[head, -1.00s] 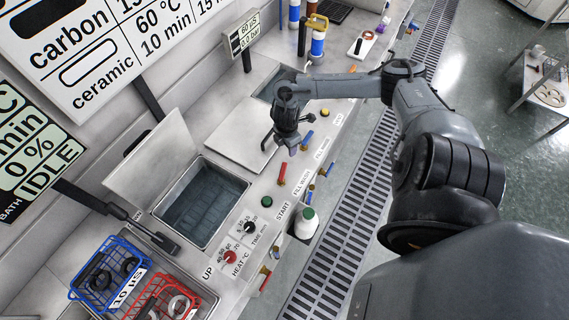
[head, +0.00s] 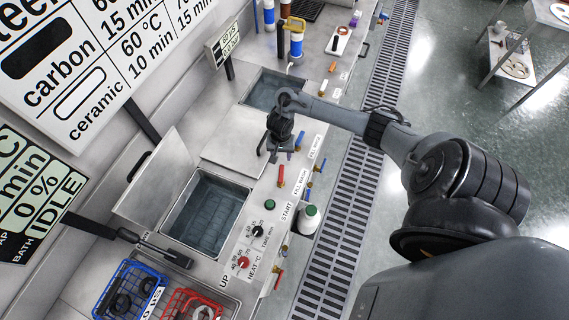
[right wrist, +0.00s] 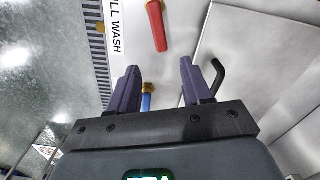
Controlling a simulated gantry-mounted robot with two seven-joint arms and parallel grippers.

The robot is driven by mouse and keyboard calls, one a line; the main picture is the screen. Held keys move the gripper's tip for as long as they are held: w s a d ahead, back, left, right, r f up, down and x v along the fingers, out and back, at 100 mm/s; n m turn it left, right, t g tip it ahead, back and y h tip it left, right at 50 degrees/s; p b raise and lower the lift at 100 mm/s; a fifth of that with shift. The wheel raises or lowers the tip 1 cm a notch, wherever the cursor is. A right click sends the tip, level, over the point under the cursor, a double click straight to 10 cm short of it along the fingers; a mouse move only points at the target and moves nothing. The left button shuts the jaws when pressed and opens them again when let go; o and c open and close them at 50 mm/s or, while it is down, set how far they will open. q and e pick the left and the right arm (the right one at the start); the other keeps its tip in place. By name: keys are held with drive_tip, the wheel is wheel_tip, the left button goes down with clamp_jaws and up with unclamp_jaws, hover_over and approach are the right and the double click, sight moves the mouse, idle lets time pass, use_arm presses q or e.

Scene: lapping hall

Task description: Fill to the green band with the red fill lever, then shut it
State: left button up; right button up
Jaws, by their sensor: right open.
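The red fill lever (head: 281,176) stands on the bench front beside the "FILL WASH" label (head: 300,181). It also shows at the top of the right wrist view (right wrist: 157,26). My right gripper (head: 268,156) is open and empty, just behind the lever in the head view. In the right wrist view its fingers (right wrist: 160,86) are apart, with the lever beyond their tips and not between them. The wash bath (head: 237,191) is an open steel tank with bluish water in it. I cannot make out a green band. My left gripper is not in view.
Blue levers (head: 299,141) stand near the red one, one showing between the fingers in the wrist view (right wrist: 147,101). Blue (head: 154,268) and red (head: 235,302) wire baskets sit at lower left.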

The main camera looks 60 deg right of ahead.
sight(282, 168)
wheel_tip(282, 168, down, 9)
drive_tip(key=b, duration=0.3)
drive_tip(key=shift+r, duration=0.1)
drive_tip(key=shift+d+f, duration=0.1)
drive_tip(key=shift+f, duration=0.6)
clamp_jaws()
